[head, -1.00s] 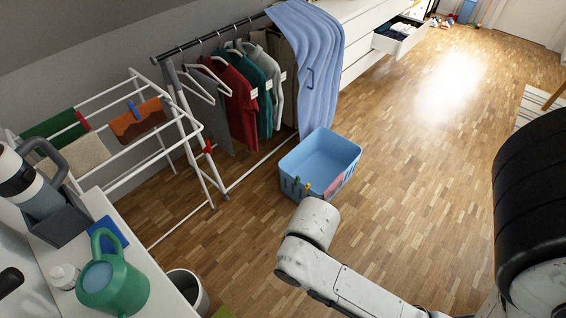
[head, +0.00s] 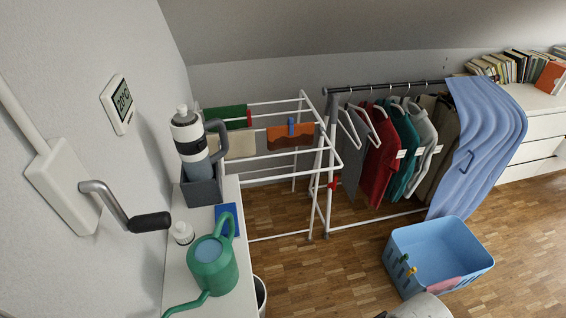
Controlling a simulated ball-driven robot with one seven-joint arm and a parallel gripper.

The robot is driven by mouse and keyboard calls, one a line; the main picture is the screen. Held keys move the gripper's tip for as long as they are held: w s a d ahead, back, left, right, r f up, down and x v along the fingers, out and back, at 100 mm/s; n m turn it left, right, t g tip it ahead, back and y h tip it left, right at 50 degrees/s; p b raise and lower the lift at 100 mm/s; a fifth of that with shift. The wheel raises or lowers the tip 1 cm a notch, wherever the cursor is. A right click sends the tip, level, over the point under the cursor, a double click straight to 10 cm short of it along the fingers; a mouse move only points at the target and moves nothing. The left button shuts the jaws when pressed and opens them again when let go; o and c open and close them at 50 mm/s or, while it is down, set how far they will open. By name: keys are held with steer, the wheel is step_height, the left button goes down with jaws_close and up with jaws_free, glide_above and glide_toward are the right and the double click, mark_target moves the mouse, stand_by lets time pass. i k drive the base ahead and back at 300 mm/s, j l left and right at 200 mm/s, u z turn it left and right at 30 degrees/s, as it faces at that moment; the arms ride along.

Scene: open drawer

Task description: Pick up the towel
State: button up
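Several cloths that could be the towel are in the head view; I cannot tell which one is meant. A green cloth (head: 222,116), a beige cloth (head: 232,145) and an orange-brown cloth (head: 289,137) hang on the white drying rack (head: 304,190). A blue clip (head: 291,127) sits on the orange-brown one. A large light-blue cloth (head: 480,140) drapes over the end of the clothes rail. My gripper is out of view; only a white piece of my arm shows at the bottom edge.
A white counter at lower left holds a green watering can (head: 212,266), a grey-and-white bottle (head: 189,138) and a blue pad (head: 227,219). A wall crank (head: 120,207) juts out at left. Clothes hang on the rail (head: 385,87). Wooden floor (head: 340,270) is open before the rack.

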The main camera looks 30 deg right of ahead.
mark_target(436, 289)
steer(key=l, duration=0.7)
steer(key=i+l, duration=0.15)
steer(key=l, duration=0.55)
steer(key=l+z, duration=0.1)
steer(key=l, duration=0.6)
steer(key=i, duration=0.05)
